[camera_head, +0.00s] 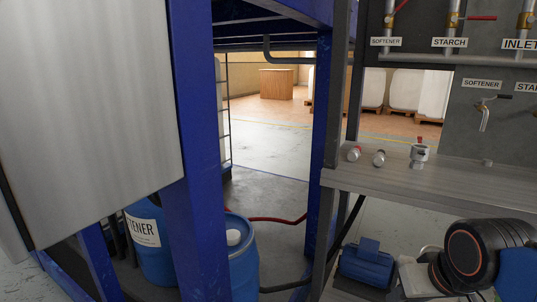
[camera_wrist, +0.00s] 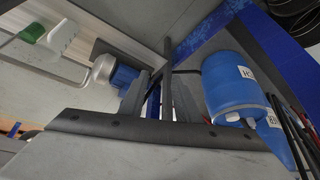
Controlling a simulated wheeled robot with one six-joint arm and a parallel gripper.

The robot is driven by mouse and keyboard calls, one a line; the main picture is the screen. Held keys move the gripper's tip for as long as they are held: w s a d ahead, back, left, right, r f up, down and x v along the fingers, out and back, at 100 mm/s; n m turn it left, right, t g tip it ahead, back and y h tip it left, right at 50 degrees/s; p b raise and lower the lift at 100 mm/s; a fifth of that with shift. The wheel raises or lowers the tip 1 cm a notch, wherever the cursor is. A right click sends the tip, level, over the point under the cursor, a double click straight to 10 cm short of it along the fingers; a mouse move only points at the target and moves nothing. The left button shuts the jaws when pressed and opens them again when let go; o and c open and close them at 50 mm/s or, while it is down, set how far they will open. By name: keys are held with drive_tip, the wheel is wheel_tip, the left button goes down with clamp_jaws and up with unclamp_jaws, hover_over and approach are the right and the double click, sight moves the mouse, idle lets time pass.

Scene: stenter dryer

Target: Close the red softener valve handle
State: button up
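The red softener valve handle (camera_head: 402,5) is at the top of the head view, above the upper SOFTENER label (camera_head: 386,42). It slants up to the right from the brass valve body (camera_head: 389,19), and its upper end is cut off by the picture edge. My gripper (camera_wrist: 159,75) shows in the wrist view with its two dark fingers apart and nothing visible between them. The handle is not in the wrist view, and my gripper is not in the head view. My arm is at the lower right of the head view, well below the valve.
The STARCH valve's red handle (camera_head: 481,18) lies level to the right. A lower SOFTENER tap (camera_head: 485,112) has a dark lever. A blue post (camera_head: 322,110) and blue drums (camera_head: 243,265) are to the left.

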drive_tip(key=shift+s+d+f, duration=0.2)
drive_tip(key=shift+s+f, duration=0.4)
drive_tip(key=shift+s, duration=0.15)
drive_tip(key=shift+c, duration=0.9)
drive_tip(key=shift+s+d+f+g, duration=0.1)
drive_tip(key=shift+s+f+g, duration=0.2)
drive_tip(key=shift+s, duration=0.05)
clamp_jaws()
wheel_tip(320, 180, up, 71)
drive_tip(key=n+t+h, duration=0.5)
drive_tip(key=t+h, duration=0.3)
drive_tip(key=t, duration=0.5)
hover_over(400, 7)
drive_tip(key=a, duration=0.2)
drive_tip(key=shift+s+d+f, duration=0.5)
drive_tip(key=shift+f, duration=0.15)
drive_tip(key=shift+s+d+f, duration=0.5)
drive_tip(key=shift+f, duration=0.15)
